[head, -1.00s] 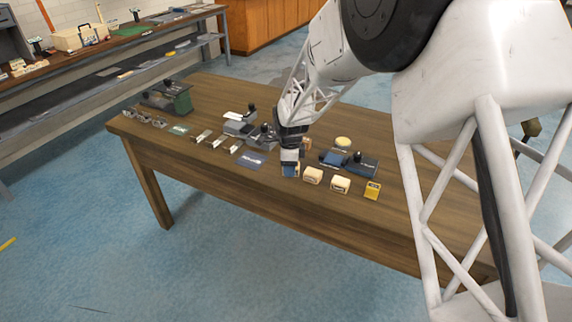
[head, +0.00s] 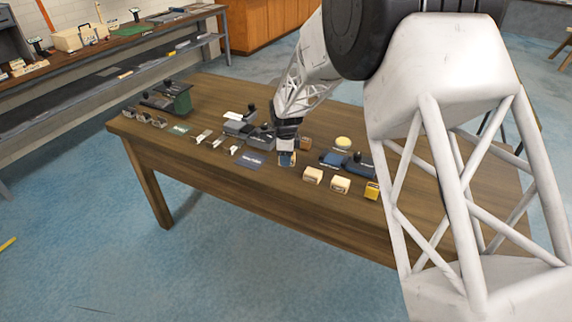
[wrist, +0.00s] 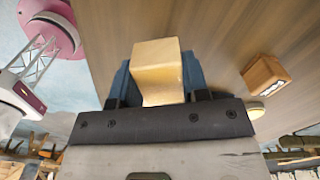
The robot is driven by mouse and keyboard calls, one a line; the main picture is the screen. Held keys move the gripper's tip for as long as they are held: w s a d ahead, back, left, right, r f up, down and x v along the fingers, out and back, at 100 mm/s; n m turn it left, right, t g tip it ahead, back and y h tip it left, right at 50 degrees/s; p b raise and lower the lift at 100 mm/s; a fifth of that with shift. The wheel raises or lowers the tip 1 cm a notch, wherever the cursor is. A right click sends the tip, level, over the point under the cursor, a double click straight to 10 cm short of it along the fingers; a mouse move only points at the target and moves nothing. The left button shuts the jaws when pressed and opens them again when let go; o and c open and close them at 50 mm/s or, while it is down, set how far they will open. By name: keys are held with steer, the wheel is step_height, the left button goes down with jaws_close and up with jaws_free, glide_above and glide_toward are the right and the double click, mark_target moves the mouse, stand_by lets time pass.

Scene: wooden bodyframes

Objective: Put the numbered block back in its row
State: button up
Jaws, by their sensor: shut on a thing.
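My gripper (head: 287,160) is over the table, left of the row of blocks. It is shut on a pale wooden block, which shows between the blue fingers in the wrist view (wrist: 158,70). No number can be read on the held block. Two cream blocks (head: 312,175) (head: 340,185) and a yellow block (head: 371,190) stand in a spaced row near the table's front edge, to the right of my gripper.
A brown block (head: 305,143) stands behind my gripper; it also shows in the wrist view (wrist: 265,75). A blue card (head: 250,159) lies to the left on the wooden table (head: 210,165).

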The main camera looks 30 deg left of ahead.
steer(key=shift+f, duration=1.7)
steer(key=shift+f, duration=0.15)
steer(key=o, duration=0.9)
steer(key=shift+r, duration=6.15)
